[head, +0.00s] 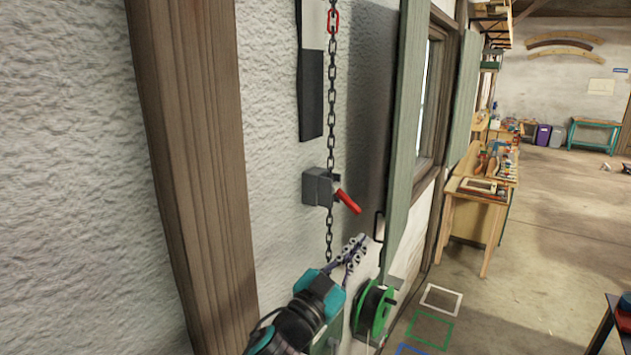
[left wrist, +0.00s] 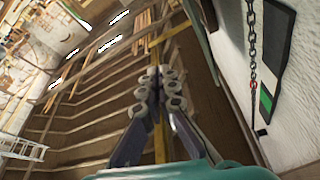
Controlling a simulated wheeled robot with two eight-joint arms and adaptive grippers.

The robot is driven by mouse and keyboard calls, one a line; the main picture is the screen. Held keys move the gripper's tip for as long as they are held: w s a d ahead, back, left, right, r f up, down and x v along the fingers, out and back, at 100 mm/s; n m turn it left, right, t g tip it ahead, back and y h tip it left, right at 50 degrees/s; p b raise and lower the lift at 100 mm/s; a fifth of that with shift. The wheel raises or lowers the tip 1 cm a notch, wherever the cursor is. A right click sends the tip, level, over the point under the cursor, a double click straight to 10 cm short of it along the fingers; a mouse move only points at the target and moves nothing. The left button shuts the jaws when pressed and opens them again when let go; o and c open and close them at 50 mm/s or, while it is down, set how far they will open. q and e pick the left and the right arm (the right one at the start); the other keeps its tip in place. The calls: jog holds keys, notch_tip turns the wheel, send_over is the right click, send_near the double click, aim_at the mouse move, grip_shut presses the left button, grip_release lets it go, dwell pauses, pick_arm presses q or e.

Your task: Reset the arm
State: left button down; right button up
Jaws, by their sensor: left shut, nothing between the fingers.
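My left gripper (head: 352,249) reaches in from the bottom of the head view, near the white wall. Its fingers are shut with nothing between them. In the left wrist view the closed fingertips (left wrist: 158,85) meet in front of a blurred room and ceiling beams. A grey box with a red lever (head: 348,201) is fixed to the wall just above the gripper. A dark chain (head: 331,120) hangs past the box and also shows in the left wrist view (left wrist: 251,50). My gripper is apart from both. My right gripper is not in view.
A green reel (head: 372,310) sits at the wall's foot, right of my left gripper. A green shutter (head: 405,130) juts out beside the window. A wooden post (head: 195,150) stands left. A workbench (head: 480,200) with tools stands farther along the wall. Open floor lies to the right.

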pick_arm(q)
jog(key=s+a+f+n+y+b, duration=0.1)
jog(key=a+f+n+y+b, duration=0.5)
jog(key=a+f, duration=0.55)
jog(key=s+a+f+n+y+b, duration=0.2)
jog(key=a+f+n+y+b, duration=0.2)
jog(key=a+f+y+b, duration=0.7)
jog(key=s+a+f+g+h+b, duration=0.1)
jog(key=s+f+g+b, duration=0.2)
jog(key=s+f, duration=0.3)
jog(key=s+a+f+n+g+h+b, duration=0.1)
jog(key=s+f+g+b, duration=0.2)
jog(key=f, duration=1.3)
jog(key=s+a+f+n+g+h+b, duration=0.1)
jog(key=s+f+g+b, duration=0.2)
jog(key=s+f, duration=0.6)
notch_tip(320, 180, down, 2)
jog(key=shift+s+a+f, duration=0.15)
jog(key=shift+s+a, duration=0.05)
jog(key=shift+a, duration=0.1)
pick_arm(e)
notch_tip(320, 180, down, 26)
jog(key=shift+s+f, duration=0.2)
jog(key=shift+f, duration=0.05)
